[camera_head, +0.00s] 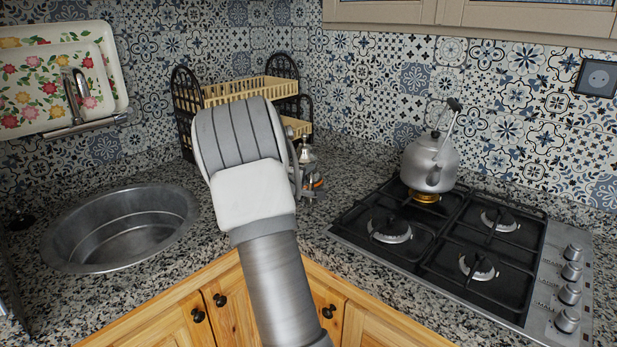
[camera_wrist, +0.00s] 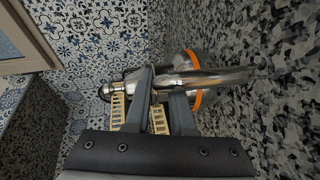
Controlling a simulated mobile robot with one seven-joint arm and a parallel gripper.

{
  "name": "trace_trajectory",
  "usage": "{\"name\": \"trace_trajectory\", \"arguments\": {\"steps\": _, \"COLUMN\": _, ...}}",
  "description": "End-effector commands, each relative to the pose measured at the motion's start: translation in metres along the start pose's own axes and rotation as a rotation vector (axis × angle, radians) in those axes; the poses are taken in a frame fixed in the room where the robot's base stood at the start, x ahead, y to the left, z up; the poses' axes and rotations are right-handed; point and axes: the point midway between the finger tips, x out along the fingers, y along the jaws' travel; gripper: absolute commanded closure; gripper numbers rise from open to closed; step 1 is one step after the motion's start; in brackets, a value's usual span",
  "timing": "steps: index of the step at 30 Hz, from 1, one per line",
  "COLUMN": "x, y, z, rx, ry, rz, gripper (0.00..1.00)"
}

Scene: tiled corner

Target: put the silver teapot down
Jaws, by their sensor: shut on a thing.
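The silver teapot (camera_head: 307,155) shows in part just right of my wrist in the head view, with an orange band low on it. My arm hides its left side. In the wrist view the teapot (camera_wrist: 210,77) has a knobbed lid toward the left and orange bands. My gripper (camera_wrist: 163,84) is shut on the teapot, its two fingers on either side of a silver part that looks like the handle. I cannot tell whether the teapot's base touches the counter.
The speckled counter (camera_head: 320,222) has free room between the round sink (camera_head: 125,240) and the gas hob (camera_head: 420,255). A grey kettle (camera_head: 430,163) stands on the hob's back-left burner. A dish rack (camera_head: 240,90) is behind my wrist; floral trays (camera_head: 50,85) lean on the wall.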

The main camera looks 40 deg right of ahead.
Motion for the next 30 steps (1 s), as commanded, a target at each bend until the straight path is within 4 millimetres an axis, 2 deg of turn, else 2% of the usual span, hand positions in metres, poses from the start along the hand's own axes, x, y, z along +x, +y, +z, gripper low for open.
{"name": "trace_trajectory", "arguments": {"steps": 9, "x": 0.0004, "y": 0.0003, "z": -0.0001, "rx": 0.002, "ry": 0.001, "rz": 0.005, "gripper": 1.0}}
{"name": "trace_trajectory", "arguments": {"steps": 10, "x": 0.0003, "y": -0.0012, "z": 0.0001, "rx": 0.001, "ry": 0.0, "rz": 0.001, "gripper": 0.74}}
{"name": "trace_trajectory", "arguments": {"steps": 14, "x": 0.0002, "y": -0.0009, "z": 0.0001, "rx": 0.001, "ry": 0.0, "rz": 0.001, "gripper": 0.51}}
{"name": "trace_trajectory", "arguments": {"steps": 15, "x": 0.0002, "y": -0.0009, "z": 0.0001, "rx": 0.001, "ry": 0.0, "rz": 0.001, "gripper": 0.48}}
{"name": "trace_trajectory", "arguments": {"steps": 30, "x": 0.0002, "y": -0.0007, "z": 0.0002, "rx": 0.001, "ry": 0.0, "rz": 0.001, "gripper": 0.48}}
